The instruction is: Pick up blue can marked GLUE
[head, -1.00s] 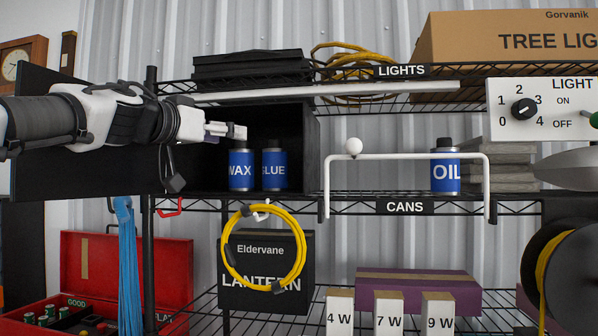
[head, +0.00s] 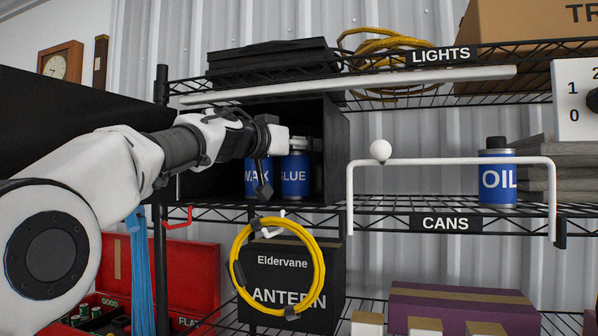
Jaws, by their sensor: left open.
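The blue can marked GLUE (head: 295,179) stands upright inside a black open-fronted box (head: 334,155) on the shelf. Its top is partly covered by my left gripper (head: 298,144), which is at the height of the can's top, in front of or over it; I cannot tell how near it is. The gripper is open. My right gripper is not in view.
A black panel (head: 60,120) spreads at the left. A yellow cable coil (head: 318,270) hangs below the shelf, before a lantern box (head: 260,285).

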